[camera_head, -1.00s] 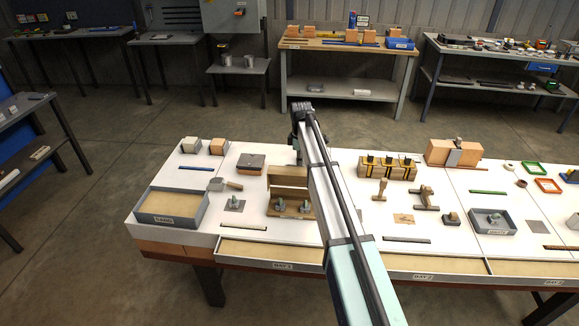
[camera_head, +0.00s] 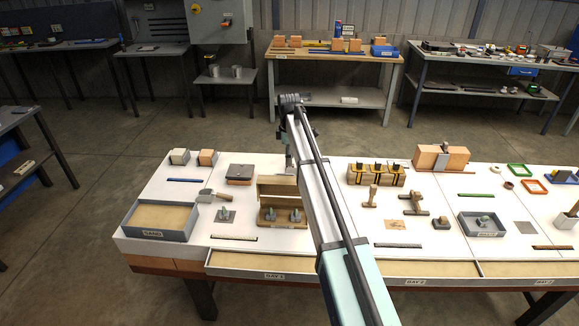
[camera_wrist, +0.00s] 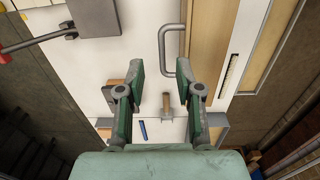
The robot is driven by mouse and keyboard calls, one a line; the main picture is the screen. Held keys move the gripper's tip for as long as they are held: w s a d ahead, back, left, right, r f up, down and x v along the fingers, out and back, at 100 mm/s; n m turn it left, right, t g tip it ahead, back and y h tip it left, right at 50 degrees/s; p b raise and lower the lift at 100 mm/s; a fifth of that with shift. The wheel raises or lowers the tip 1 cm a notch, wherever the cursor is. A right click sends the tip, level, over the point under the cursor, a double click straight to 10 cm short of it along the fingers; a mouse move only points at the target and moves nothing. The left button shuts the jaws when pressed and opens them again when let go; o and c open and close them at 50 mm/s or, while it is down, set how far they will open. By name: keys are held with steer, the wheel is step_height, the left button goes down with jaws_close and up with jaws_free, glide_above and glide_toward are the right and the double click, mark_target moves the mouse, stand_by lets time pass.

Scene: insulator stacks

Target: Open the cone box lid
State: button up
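A wooden box (camera_head: 266,217) stands left of my arm in the head view, with two metal posts (camera_head: 271,214) in its front part. A wooden panel (camera_head: 276,182) rises at its back and looks like a raised lid; I cannot tell its exact angle. No cone box label is readable. In the wrist view, a tan wooden panel (camera_wrist: 207,45) has a grey U-shaped handle (camera_wrist: 163,52) on its left side. My gripper (camera_wrist: 163,68) is open, its fingers apart, with the handle ahead between and beyond them. In the head view my arm partly hides the gripper and the box's right side.
Yellow-black pieces (camera_head: 376,172) stand right.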

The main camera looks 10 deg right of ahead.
steer(key=shift+r, duration=2.75)
